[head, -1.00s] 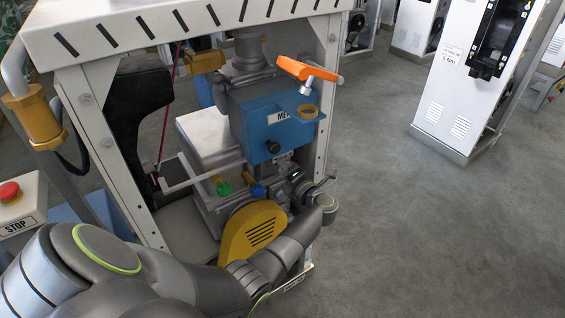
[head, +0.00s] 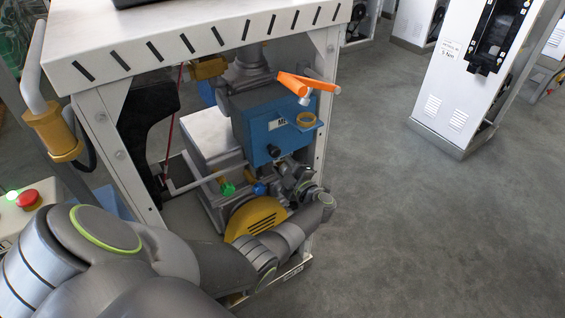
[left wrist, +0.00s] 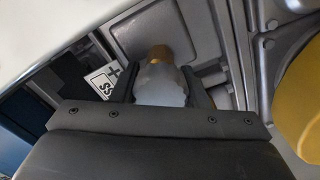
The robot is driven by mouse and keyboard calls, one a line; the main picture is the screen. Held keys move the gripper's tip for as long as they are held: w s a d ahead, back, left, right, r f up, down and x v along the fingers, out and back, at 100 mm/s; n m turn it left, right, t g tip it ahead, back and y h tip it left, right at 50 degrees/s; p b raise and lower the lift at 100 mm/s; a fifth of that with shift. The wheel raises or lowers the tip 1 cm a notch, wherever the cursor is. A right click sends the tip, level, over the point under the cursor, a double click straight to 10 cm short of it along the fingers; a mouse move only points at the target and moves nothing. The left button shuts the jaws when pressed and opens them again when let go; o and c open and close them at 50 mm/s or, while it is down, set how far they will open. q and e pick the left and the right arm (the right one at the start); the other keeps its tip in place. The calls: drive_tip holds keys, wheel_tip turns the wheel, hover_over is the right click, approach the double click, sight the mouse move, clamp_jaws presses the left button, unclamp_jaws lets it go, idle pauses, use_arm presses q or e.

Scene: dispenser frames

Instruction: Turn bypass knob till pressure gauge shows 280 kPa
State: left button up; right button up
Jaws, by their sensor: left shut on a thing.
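In the left wrist view, a pale, rounded knob (left wrist: 160,88) on a brass stem sits between the two dark fingers of my left gripper (left wrist: 160,95), which is shut on it. A white label ending in "SS" (left wrist: 103,82) is beside it, partly hidden. In the head view my left gripper (head: 290,172) reaches into the machine frame from the right side of the pump; the held knob cannot be made out there. I cannot make out a pressure gauge or its reading in either view. My right gripper is not in view.
A blue box (head: 262,126) with a black knob, an orange lever (head: 295,84), a green knob (head: 227,188), a blue knob (head: 259,188) and a yellow guard (head: 252,217) crowd around my gripper. The frame's white post (head: 325,100) stands close by. Open floor lies to the right.

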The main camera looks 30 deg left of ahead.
use_arm(q)
drive_tip(key=shift+m+p, duration=0.4)
drive_tip(key=shift+m, duration=0.7)
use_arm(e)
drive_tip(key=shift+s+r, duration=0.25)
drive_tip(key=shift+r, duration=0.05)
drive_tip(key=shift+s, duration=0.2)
use_arm(q)
drive_tip(key=o, duration=1)
drive_tip(key=shift+d, duration=0.1)
drive_tip(key=shift+c, duration=0.2)
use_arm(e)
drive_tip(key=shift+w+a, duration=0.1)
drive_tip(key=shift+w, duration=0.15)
